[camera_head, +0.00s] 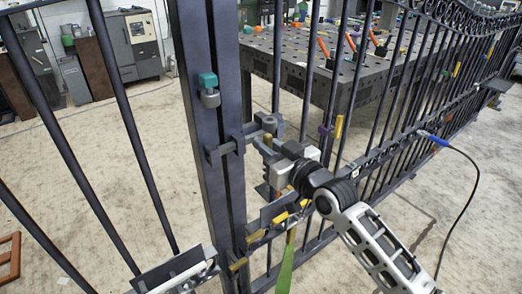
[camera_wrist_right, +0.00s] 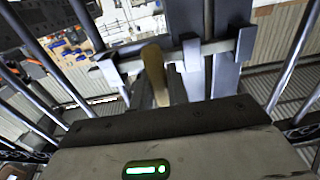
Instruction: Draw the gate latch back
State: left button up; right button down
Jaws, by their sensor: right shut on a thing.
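The gate latch is a grey sliding bar (camera_head: 226,149) on the dark gate post (camera_head: 208,120), running through brackets toward the right-hand leaf. In the right wrist view the bar (camera_wrist_right: 216,48) crosses level in front of the post. A tan upright handle (camera_wrist_right: 154,72) stands out from the bar toward my gripper. My right gripper (camera_head: 266,146) is at the latch, right of the post, and shut on this handle. In the right wrist view its fingers (camera_wrist_right: 160,92) are partly hidden behind the gripper body.
A teal-topped padlock-like piece (camera_head: 208,88) hangs higher on the post. Dark gate bars (camera_head: 135,140) stand on both sides. A dark work table (camera_head: 370,60) with tools is behind the gate. A cable with a blue plug (camera_head: 434,138) hangs at the right.

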pick_arm(q)
jog(key=shift+d+f+b, duration=0.25)
jog(key=shift+b, duration=0.6)
pick_arm(e)
jog(key=w+d, duration=0.1)
jog(key=d, duration=0.1)
jog(key=w+d, duration=0.2)
jog(key=c, duration=1.4)
grip_release()
jog(key=shift+d, duration=0.1)
pick_arm(q)
jog(key=shift+f, duration=0.1)
pick_arm(e)
jog(key=shift+o, duration=0.2)
jog(key=shift+s, duration=0.1)
pick_arm(q)
jog(key=shift+w, duration=0.2)
pick_arm(e)
jog(key=v, duration=1.5)
jog(key=shift+s+d, duration=0.2)
jog(key=shift+s, duration=0.2)
